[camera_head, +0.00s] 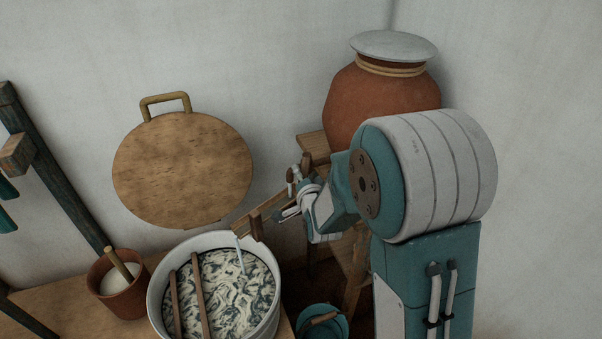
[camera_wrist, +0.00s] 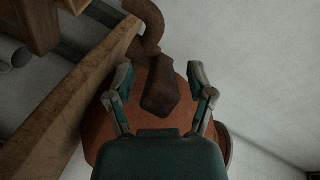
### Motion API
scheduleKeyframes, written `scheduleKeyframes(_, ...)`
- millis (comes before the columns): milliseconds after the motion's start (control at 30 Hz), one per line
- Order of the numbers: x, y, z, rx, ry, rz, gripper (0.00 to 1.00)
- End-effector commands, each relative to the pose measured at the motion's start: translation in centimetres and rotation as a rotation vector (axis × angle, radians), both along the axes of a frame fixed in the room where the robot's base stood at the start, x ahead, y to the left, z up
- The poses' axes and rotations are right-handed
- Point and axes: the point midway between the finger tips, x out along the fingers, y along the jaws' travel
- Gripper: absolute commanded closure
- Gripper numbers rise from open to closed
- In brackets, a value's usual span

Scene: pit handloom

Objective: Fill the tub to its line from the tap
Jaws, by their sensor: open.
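The tub (camera_head: 154,300) is a round pale vessel holding mottled dark-and-white contents, with two dark sticks lying across it. I cannot make out its fill line. A brown wooden tap (camera_head: 305,166) sits at the clay jar (camera_head: 385,103). In the wrist view the tap's dark handle (camera_wrist: 160,92) stands between the spread fingers of my gripper (camera_wrist: 160,76), with gaps on both sides. In the head view my gripper (camera_head: 287,197) is open just below the tap. A wooden trough (camera_head: 276,207) slopes down toward the tub, and a thin pale streak (camera_head: 240,254), like water, drops from its end into the tub.
The jar has a pale lid and stands on a wooden stand (camera_head: 313,145). A teal bucket (camera_head: 338,327) is low, right of the tub. A clay pot (camera_head: 119,291) with a stick stands left. A round wooden lid (camera_head: 183,170) is against the wall.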

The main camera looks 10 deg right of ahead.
Motion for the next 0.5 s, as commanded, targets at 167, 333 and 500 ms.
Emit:
scheduleKeyframes(167, 0.05, 0.00, -0.01, 0.000, 0.001, -0.001, 0.84)
scheduleKeyframes(333, 0.08, 0.02, -0.06, 0.000, 0.001, -0.001, 1.00)
scheduleKeyframes(500, 0.06, -0.07, -0.09, 0.000, 0.002, 0.005, 1.00)
